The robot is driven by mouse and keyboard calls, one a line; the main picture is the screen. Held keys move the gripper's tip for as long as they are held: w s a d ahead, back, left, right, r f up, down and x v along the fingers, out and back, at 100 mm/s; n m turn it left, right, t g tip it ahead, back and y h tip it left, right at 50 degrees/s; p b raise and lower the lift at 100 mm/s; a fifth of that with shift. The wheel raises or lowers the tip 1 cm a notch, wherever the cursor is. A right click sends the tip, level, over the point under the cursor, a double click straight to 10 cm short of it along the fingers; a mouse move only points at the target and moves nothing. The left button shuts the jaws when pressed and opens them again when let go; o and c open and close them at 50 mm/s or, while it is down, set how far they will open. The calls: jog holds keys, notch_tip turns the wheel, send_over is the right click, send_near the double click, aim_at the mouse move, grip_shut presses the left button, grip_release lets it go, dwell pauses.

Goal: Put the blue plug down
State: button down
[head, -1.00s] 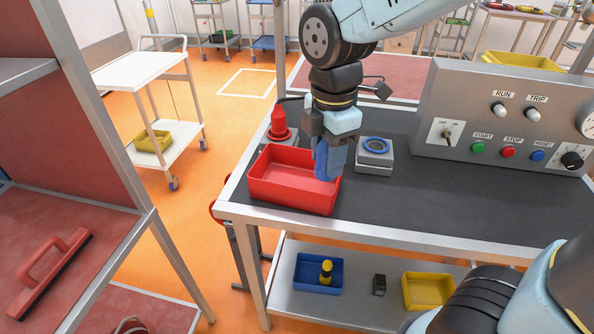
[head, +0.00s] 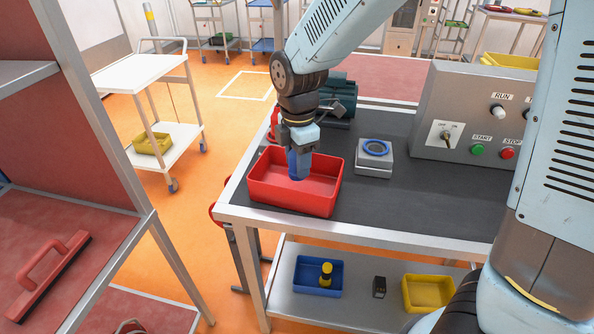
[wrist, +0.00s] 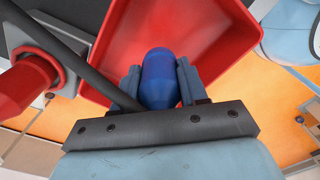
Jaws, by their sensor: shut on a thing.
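The blue plug (wrist: 160,80) is between the two fingers of my gripper (head: 296,164), which is shut on it. In the head view the plug (head: 293,163) is partly hidden by the fingers. My gripper points down into the red tray (head: 262,193) on the bench, and the plug is over the tray's inside. The tray's wall also shows in the wrist view (wrist: 235,30). I cannot tell whether the plug touches the tray floor.
A grey block with a blue ring (head: 376,149) stands right of the tray. A red plug on a grey block (wrist: 25,85) is close beside the tray, mostly hidden in the head view. The control box (head: 450,105) stands at the right. The bench top between is clear.

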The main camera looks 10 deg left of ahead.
jog(key=shift+w+a+f, duration=0.1)
jog(key=shift+a+f, duration=0.05)
jog(key=shift+f, duration=1.65)
jog(key=shift+f, duration=0.6)
jog(key=c, duration=0.6)
grip_release()
